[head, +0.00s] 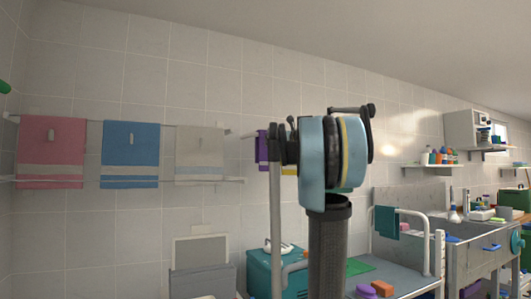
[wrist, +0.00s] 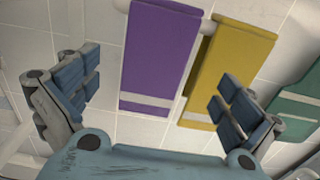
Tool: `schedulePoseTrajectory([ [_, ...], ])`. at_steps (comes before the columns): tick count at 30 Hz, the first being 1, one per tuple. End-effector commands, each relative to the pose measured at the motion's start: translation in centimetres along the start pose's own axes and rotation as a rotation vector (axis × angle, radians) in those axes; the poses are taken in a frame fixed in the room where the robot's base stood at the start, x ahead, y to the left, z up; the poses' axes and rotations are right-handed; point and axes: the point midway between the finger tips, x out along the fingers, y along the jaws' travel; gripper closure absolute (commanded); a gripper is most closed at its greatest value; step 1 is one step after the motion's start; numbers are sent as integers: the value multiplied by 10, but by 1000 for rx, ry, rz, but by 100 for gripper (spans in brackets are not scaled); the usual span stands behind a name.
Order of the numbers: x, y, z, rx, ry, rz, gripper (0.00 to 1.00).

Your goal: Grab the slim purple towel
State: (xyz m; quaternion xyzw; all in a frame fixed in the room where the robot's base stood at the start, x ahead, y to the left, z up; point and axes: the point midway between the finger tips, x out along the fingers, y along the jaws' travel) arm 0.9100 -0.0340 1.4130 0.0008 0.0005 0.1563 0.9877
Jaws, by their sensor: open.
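The slim purple towel (wrist: 157,55) hangs on the tiled wall in the upper middle of the wrist view, with a pale stripe near its lower end. In the head view only a narrow strip of it (head: 262,147) shows, the rest hidden behind my arm. My gripper (wrist: 160,95) is open, one finger pair at the left and one at the right of the wrist view. The purple towel appears between the fingers but beyond them, and nothing is held. In the head view my arm hides the gripper's fingers.
A yellow towel (wrist: 228,70) hangs just right of the purple one, and a green cloth (wrist: 297,110) is further right. Pink (head: 51,150), blue (head: 130,150) and grey (head: 199,150) towels hang at the left. A teal cabinet (head: 262,270) stands below; a grooming table (head: 400,275) is at right.

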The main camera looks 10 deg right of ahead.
Motion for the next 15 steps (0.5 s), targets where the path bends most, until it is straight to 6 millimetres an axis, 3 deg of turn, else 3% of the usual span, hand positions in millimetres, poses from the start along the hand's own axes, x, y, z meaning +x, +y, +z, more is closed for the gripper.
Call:
schedulePoseTrajectory([
  [6, 31, 0, 0, -1, 0, 1, 0],
  [15, 45, 1, 0, -1, 0, 1, 0],
])
